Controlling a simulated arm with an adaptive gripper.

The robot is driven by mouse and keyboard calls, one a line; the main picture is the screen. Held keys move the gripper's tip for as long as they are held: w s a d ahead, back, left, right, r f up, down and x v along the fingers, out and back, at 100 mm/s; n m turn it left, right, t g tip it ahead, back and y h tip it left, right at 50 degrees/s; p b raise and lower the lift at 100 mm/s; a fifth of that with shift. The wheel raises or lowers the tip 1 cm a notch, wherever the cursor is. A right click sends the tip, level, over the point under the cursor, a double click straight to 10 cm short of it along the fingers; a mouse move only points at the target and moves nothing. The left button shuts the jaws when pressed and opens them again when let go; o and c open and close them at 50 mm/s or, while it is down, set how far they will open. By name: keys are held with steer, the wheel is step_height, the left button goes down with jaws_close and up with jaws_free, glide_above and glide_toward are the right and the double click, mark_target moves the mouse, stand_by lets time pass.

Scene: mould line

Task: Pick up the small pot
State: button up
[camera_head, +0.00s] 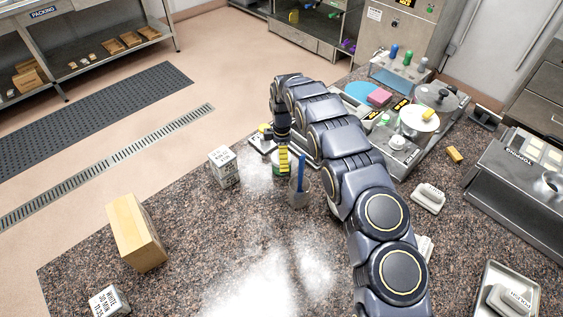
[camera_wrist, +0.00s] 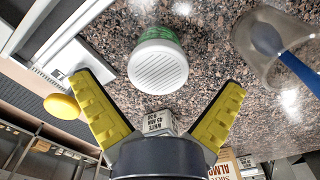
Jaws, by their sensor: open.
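The small pot (camera_wrist: 158,66), with a white ridged lid and a green side, lies between and beyond my fingertips in the wrist view. In the head view only parts of the small pot (camera_head: 276,168) show behind my fingers. My gripper (camera_head: 284,162) points down over the speckled counter right at the pot. Its yellow fingers are spread wide, with nothing held, in the wrist view (camera_wrist: 159,80).
A clear cup (camera_head: 299,194) with a blue utensil stands close on the right. A white labelled box (camera_head: 225,170) and a tan carton (camera_head: 137,232) stand left. The front middle counter is clear.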

step_height(320, 180, down, 4)
steer(key=shift+a+r, duration=0.1)
steer(key=shift+r, duration=0.15)
steer(key=c, duration=1.2)
steer(key=shift+r, duration=0.1)
